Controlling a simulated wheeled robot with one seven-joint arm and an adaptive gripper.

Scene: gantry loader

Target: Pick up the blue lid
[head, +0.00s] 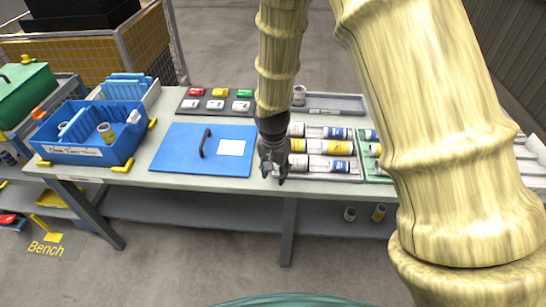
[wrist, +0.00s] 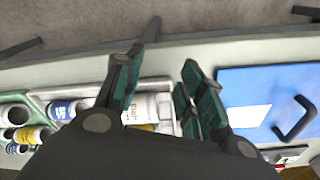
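The blue lid (head: 185,158) is a flat blue panel lying on the bench top, with a dark handle (head: 205,143) standing up near its middle and a white label (head: 231,148) to the right of the handle. In the wrist view the lid (wrist: 245,83) shows at the right, with its handle (wrist: 294,119) near the picture's edge. My gripper (head: 272,178) is just right of the lid, by the tray of cans. In the wrist view my gripper's fingers (wrist: 165,70) are apart, with no object held between them.
A tray of white cans (head: 318,147) sits right of my gripper, with a green tray (head: 372,177) beyond it. A blue bin (head: 86,151) with yellow corners stands at the bench's left. A dark panel with coloured tiles (head: 216,101) lies behind the lid.

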